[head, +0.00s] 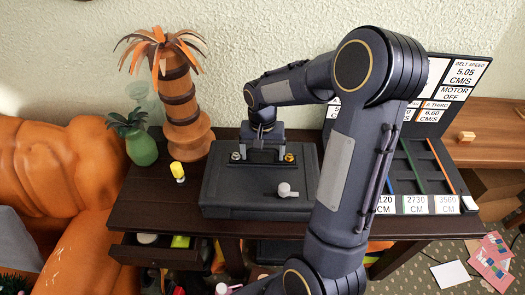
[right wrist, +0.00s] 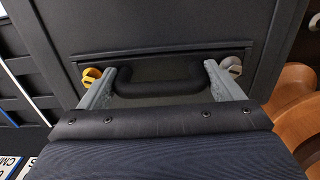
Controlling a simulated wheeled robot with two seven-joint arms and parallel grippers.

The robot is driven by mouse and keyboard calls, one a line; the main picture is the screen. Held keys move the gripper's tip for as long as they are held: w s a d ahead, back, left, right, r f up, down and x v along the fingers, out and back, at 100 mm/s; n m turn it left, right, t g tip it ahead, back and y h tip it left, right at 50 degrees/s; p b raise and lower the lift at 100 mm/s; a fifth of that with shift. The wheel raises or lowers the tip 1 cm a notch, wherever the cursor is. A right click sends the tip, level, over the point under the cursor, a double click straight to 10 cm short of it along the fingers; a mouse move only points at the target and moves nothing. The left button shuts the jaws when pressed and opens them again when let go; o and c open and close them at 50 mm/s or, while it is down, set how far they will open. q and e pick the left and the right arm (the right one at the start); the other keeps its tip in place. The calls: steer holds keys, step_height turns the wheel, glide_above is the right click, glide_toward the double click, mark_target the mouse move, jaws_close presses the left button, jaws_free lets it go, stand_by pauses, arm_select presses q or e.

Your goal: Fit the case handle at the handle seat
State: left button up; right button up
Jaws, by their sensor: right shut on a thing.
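The dark case (head: 225,190) lies flat on the dark table. My right gripper (head: 266,146) points down over the back part of the case. In the right wrist view, its two grey fingers (right wrist: 159,70) stand at either end of the black case handle (right wrist: 160,84), shut on it. The handle lies along the handle seat (right wrist: 190,52), a framed strip; I cannot tell whether it is fully seated. My left gripper is not in view.
A loose grey knob (head: 286,190) lies on the case. A yellow-topped bottle (head: 178,172), a green vase (head: 141,148) and a wooden palm ornament (head: 183,105) stand to the left. A sorting rack with signs (head: 425,165) stands to the right. A drawer (head: 165,250) is open below.

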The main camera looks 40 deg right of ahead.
steer(key=shift+f, duration=0.25)
steer(key=o, duration=0.9)
steer(key=shift+c, duration=0.2)
step_height(320, 180, up, 8)
steer(key=shift+f, duration=0.25)
steer(key=shift+r, duration=0.15)
